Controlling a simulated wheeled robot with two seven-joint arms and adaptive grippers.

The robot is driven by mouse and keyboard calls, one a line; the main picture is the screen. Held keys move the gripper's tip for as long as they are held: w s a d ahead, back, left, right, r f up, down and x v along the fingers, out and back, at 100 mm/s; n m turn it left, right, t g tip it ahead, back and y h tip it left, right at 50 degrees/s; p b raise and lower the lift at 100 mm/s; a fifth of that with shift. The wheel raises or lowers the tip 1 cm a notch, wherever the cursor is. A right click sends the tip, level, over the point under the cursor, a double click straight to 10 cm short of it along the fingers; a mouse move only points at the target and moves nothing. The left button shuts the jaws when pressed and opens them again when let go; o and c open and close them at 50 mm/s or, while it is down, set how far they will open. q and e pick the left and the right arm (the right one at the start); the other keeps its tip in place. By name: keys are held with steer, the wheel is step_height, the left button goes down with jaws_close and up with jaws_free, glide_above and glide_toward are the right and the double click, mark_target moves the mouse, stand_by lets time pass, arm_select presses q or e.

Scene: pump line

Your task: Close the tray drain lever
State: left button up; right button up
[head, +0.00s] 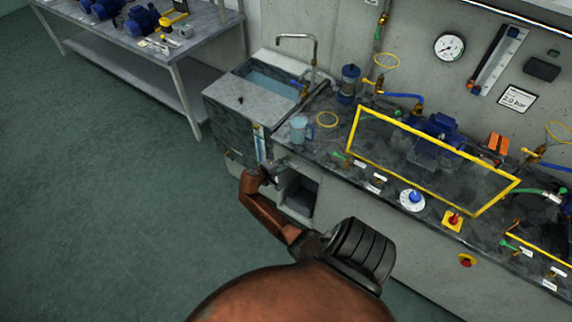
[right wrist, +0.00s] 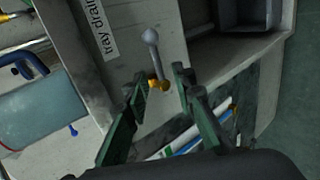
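The tray drain lever shows in the right wrist view as a thin grey rod with a round grey knob (right wrist: 150,37) and a brass fitting (right wrist: 158,85) at its base. A partly cut-off label (right wrist: 95,30) reading "ray drain" is on the panel beside it. My right gripper (right wrist: 161,80) is open, with its two green fingers apart on either side of the lever's base. Contact cannot be told. In the head view my right gripper (head: 268,176) is at the front of the bench below the sink, and it hides the lever. My left gripper is not in view.
A sink (head: 250,98) with a curved tap stands above the gripper. A clear jug (head: 299,130) is on the bench top to the right. An open recess (head: 300,196) is in the bench front. The floor (head: 110,200) at left is clear.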

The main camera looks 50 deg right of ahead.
steer(key=v, duration=0.9)
steer(key=shift+a+r, duration=0.2)
steer(key=shift+a, duration=0.1)
steer(key=s+a+f+n+y, duration=0.1)
steer(key=s+a+f+y, duration=0.2)
steer(key=f, duration=0.7)
steer(key=s+a+f+n+t+y, duration=0.15)
steer(key=s+a+f, duration=0.3)
steer(key=f, duration=0.65)
steer(key=s+a+f+n+y, duration=0.15)
steer(key=s+f, duration=0.35)
steer(key=f, duration=0.5)
steer(key=s+a+f+m+y, duration=0.1)
steer(key=s+a+f, duration=0.3)
steer(key=s, duration=0.6)
steer(key=s+a+f+m+y, duration=0.1)
steer(key=s+a+f, duration=0.3)
steer(key=s, duration=0.7)
steer(key=s+a+f+y, duration=0.2)
steer(key=s+a+f, duration=0.2)
steer(key=s+f, duration=0.4)
steer(key=s+g, duration=0.1)
steer(key=s, duration=0.2)
steer(key=shift+s+a+m+y, duration=0.15)
steer(key=shift+s+m+y, duration=0.1)
steer(key=shift+m+y, duration=0.15)
